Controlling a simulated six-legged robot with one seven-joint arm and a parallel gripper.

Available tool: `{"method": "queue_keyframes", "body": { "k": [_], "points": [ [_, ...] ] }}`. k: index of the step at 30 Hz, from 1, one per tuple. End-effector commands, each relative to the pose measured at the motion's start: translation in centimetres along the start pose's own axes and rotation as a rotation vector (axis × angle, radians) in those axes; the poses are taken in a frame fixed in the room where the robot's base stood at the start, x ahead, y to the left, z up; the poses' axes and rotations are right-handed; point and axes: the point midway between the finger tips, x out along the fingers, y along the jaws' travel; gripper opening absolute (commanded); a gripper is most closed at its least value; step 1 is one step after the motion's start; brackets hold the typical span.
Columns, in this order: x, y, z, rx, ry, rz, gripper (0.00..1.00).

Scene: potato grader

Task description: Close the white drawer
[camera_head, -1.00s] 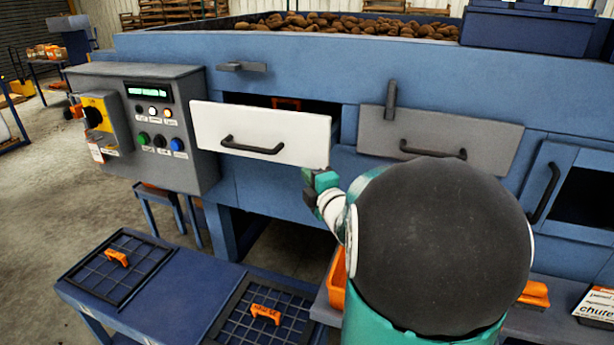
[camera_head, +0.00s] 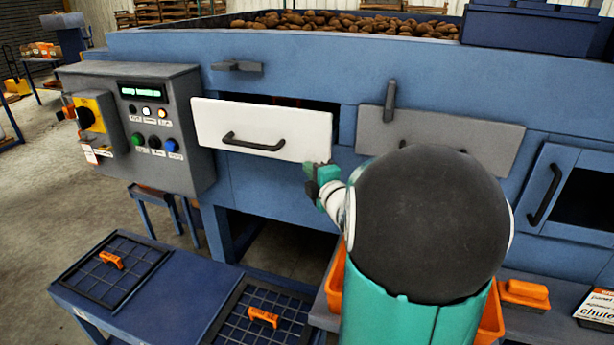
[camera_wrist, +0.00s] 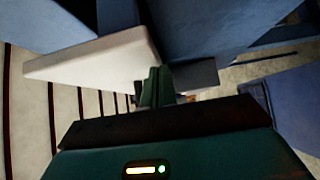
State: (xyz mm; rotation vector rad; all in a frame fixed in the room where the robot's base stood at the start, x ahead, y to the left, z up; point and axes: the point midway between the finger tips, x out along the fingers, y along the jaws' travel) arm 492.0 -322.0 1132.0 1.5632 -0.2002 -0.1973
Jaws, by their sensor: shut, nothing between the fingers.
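The white drawer (camera_head: 261,130) stands partly out of the blue machine, with a dark gap behind its top edge at the right. Its black bar handle (camera_head: 252,144) is on the front face. My gripper (camera_head: 313,174) is shut and empty at the lower right corner of the drawer front. In the wrist view the shut fingers (camera_wrist: 156,88) are beside the white drawer panel (camera_wrist: 95,62). They look very close to it; I cannot tell whether they touch.
A grey drawer (camera_head: 440,136) is to the right, with an upright grey latch (camera_head: 389,100) over its top edge. A grey control box (camera_head: 140,125) with buttons is on the left. A blue bench (camera_head: 180,306) with mesh panels stands below. An orange bin (camera_head: 335,290) is beside my arm.

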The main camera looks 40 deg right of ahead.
Motion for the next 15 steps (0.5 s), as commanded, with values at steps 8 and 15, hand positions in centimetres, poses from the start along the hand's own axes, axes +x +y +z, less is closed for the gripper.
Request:
{"method": "queue_keyframes", "body": {
  "k": [8,15],
  "points": [
    [5.1,-0.1,5.1,-0.002,-0.002,-0.001,0.0],
    [7.3,-0.1,7.3,-0.002,-0.001,-0.002,0.0]
  ]
}}
